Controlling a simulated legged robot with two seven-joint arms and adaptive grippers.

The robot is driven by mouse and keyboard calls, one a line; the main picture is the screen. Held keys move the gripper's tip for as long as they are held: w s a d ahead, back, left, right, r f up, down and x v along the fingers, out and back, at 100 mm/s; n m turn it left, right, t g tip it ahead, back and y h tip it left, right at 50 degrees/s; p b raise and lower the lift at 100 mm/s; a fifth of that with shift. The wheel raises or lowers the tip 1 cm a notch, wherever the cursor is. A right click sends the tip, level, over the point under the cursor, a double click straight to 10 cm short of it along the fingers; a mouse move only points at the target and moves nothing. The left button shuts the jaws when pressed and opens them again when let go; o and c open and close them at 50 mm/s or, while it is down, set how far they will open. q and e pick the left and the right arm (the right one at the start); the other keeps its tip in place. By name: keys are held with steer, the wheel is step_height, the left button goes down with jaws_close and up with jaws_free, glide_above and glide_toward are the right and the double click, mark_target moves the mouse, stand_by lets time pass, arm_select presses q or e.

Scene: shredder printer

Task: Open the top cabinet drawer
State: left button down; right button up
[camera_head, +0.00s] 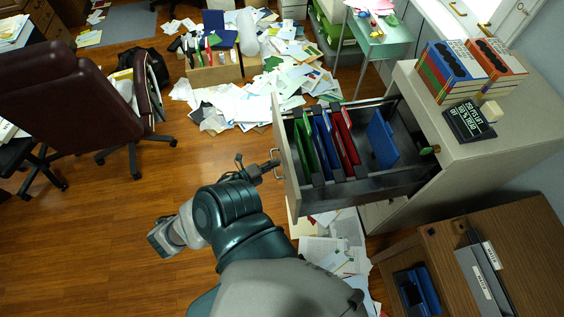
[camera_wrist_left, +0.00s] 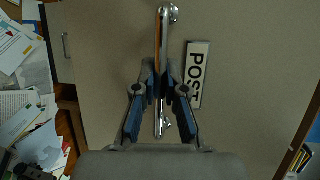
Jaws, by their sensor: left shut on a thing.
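The cabinet (camera_head: 480,150) stands at the right in the head view, and its top drawer (camera_head: 400,190) is pulled well out. Green, blue and red hanging folders (camera_head: 330,140) stand inside it. My left gripper (camera_head: 275,166) is at the drawer's front, at the metal handle (camera_head: 276,153). In the left wrist view the gripper (camera_wrist_left: 162,88) is shut on the handle (camera_wrist_left: 163,40), a vertical bar in this picture. A label reading POST (camera_wrist_left: 196,75) is beside the handle on the drawer front. My right gripper does not show.
Loose papers (camera_head: 260,100) cover the floor behind the drawer, and more papers (camera_head: 335,240) lie below it. A brown office chair (camera_head: 80,90) stands at the left. A wooden desk (camera_head: 530,240) is at the lower right. Wood floor (camera_head: 90,240) is clear at the lower left.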

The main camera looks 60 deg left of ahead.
arm_select(q)
steer(key=shift+s+a, duration=0.4)
steer(key=shift+s, duration=0.15)
steer(key=c, duration=1.2)
jaws_free()
steer(key=shift+a+f, duration=0.1)
steer(key=s+r, duration=0.2)
steer(key=s, duration=0.9)
steer(key=shift+s, duration=0.4)
